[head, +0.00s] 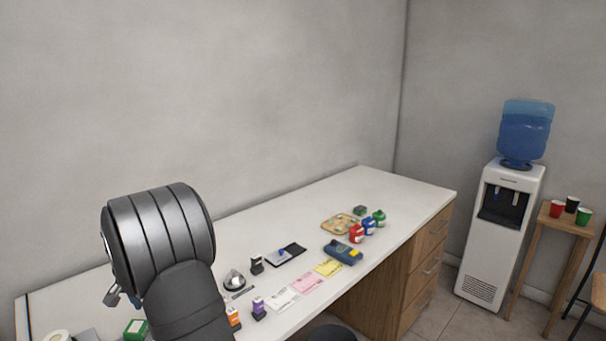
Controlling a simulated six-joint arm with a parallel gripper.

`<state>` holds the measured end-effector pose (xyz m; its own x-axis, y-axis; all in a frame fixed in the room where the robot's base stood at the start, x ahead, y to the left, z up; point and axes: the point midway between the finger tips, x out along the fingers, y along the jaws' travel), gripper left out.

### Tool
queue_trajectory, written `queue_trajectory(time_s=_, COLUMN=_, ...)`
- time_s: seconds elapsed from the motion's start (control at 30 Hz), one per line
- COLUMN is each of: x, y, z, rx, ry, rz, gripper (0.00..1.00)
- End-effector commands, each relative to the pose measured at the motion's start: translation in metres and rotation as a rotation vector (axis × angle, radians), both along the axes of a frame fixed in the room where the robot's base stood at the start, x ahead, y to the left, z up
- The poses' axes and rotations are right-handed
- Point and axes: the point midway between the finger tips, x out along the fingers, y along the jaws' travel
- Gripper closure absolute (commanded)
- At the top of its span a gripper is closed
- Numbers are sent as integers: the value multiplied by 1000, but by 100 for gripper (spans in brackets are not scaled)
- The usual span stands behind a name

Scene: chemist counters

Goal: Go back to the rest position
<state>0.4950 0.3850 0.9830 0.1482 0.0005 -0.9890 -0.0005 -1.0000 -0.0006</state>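My arm fills the lower left of the head view, with a large dark grey ribbed joint raised in front of the counter. A small metallic part, which looks like a piece of my gripper (113,297), shows at the left edge of that joint. The rest of the gripper is hidden behind the arm, so I cannot tell whether it is open or shut or holds anything. The white counter (390,192) runs along the wall beyond and below the arm.
Stamps (259,308), a silver bell (234,280), paper slips (307,283), a blue device (342,252), a tan tray (340,223) and small coloured bottles (368,227) stand on the counter. A green box (135,329) is near the arm. A water cooler (507,230) stands right.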

Motion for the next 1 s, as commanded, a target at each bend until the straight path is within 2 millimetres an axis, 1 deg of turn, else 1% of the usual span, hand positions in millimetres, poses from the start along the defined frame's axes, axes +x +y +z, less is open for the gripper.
queue_trajectory(time_s=0.03, x=2, y=-9, z=6, rx=2, ry=-2, rz=-4, gripper=33)
queue_trajectory(time_s=0.1, x=5, y=-21, z=13, rx=2, ry=-1, rz=-4, gripper=33)
queue_trajectory(time_s=0.33, x=12, y=-60, z=36, rx=0, ry=-1, rz=-6, gripper=33)
queue_trajectory(time_s=0.77, x=-26, y=-133, z=32, rx=0, ry=8, rz=-403, gripper=33)
queue_trajectory(time_s=1.0, x=-50, y=-171, z=28, rx=0, ry=5, rz=-618, gripper=33)
